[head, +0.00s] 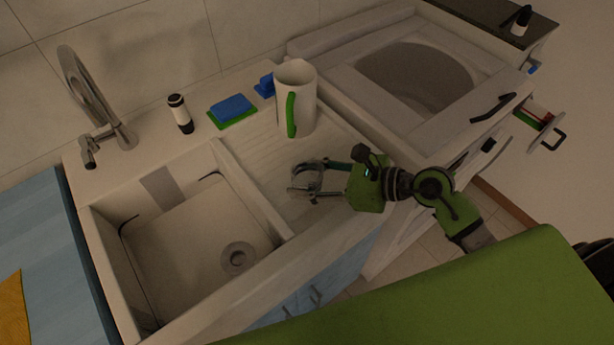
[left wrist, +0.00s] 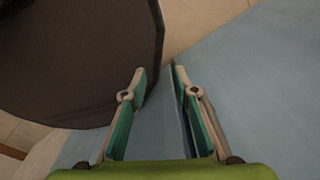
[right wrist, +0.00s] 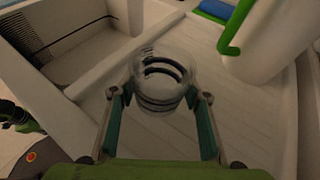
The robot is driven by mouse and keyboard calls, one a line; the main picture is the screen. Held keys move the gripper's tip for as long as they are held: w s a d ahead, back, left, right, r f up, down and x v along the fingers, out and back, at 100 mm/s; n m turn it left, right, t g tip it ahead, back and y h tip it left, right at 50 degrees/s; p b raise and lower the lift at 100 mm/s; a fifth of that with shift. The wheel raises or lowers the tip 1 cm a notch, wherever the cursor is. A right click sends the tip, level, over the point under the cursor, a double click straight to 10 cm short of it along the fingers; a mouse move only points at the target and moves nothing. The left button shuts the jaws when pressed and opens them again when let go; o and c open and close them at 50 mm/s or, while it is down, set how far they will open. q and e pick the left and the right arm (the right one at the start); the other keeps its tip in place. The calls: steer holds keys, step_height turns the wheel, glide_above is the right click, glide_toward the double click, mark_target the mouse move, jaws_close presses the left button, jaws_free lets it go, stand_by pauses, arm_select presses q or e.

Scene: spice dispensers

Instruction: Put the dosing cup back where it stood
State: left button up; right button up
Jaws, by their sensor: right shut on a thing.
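The dosing cup is a small clear round cup with dark rings. It shows in the head view (head: 304,178) and in the right wrist view (right wrist: 160,80). My right gripper (right wrist: 160,98) is shut on it, with one finger on each side; the same gripper shows in the head view (head: 318,180). The cup is over the ribbed drainboard (head: 262,150), right of the sink basin. I cannot tell whether its base touches the board. My left gripper (left wrist: 158,75) is empty, its fingertips a narrow gap apart; it is out of the head view.
A white pitcher (head: 303,92) with a green handle stands behind the cup. A blue sponge on a green pad (head: 232,110), a dark-capped bottle (head: 180,114) and the tap (head: 95,100) line the back. The sink basin (head: 190,245) is empty. An open drawer (head: 540,122) is far right.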

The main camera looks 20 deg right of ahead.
steer(key=shift+f, duration=0.25)
steer(key=shift+f, duration=0.15)
steer(key=o, duration=1.2)
steer(key=shift+r, duration=0.35)
steer(key=b+v, duration=0.1)
steer(key=v, duration=0.4)
steer(key=b+v, duration=0.1)
steer(key=v, duration=0.4)
steer(key=shift+s+f, duration=0.1)
steer(key=shift+f, duration=0.15)
steer(key=shift+b+v, duration=0.3)
steer(key=shift+v, duration=0.75)
steer(key=shift+a+r, duration=0.1)
